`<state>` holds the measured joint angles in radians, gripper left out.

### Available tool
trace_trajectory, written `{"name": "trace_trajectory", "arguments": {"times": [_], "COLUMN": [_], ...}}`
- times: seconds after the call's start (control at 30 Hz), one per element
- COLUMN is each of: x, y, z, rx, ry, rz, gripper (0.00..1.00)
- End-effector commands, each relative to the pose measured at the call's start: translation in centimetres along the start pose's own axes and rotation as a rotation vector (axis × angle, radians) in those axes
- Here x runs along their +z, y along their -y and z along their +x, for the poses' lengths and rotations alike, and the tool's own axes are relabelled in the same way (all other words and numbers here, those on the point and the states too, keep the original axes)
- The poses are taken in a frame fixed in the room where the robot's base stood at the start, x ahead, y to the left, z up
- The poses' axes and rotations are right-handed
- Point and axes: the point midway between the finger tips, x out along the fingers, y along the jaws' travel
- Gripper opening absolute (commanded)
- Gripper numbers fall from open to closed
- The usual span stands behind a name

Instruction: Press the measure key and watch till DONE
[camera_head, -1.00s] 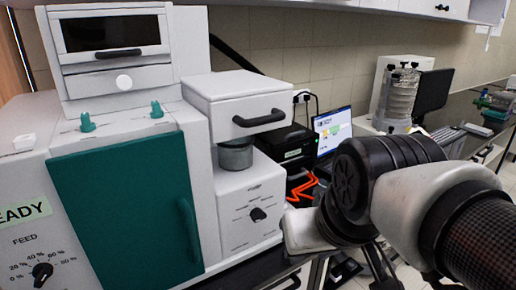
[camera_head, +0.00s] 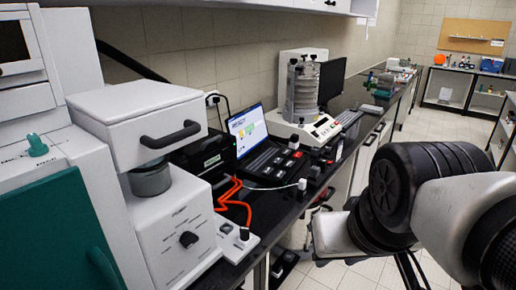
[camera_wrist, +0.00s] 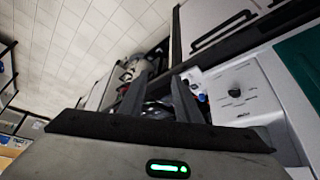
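No key that I can read as the measure key shows in the current views. A large grey-white machine with a teal door (camera_head: 60,235) stands at the left of the head view, cut by the frame edge. Its front unit has a dark dial (camera_head: 188,239) and a grey jar (camera_head: 150,179) under a drawer-like box. The dial panel also shows in the wrist view (camera_wrist: 238,95). My gripper (camera_wrist: 161,85) shows in the wrist view with its two fingers apart and nothing seen between them.
A laptop (camera_head: 246,130), a black box (camera_head: 207,155), orange cable (camera_head: 232,197) and a sieve shaker (camera_head: 303,88) line the dark bench along the wall. A small white switch block (camera_head: 240,243) sits at the bench edge.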

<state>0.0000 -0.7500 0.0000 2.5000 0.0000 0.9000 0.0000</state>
Motion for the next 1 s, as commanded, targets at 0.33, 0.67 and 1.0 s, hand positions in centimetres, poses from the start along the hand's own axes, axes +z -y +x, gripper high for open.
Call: {"name": "trace_trajectory", "arguments": {"times": [0.33,0.67,1.0], "x": [0.0,0.0,0.0], "y": [0.0,0.0,0.0], "z": [0.0,0.0,0.0], "rx": [0.0,0.0,0.0], "ry": [0.0,0.0,0.0], "rz": [0.0,0.0,0.0], "gripper": [0.24,0.0,0.0]}}
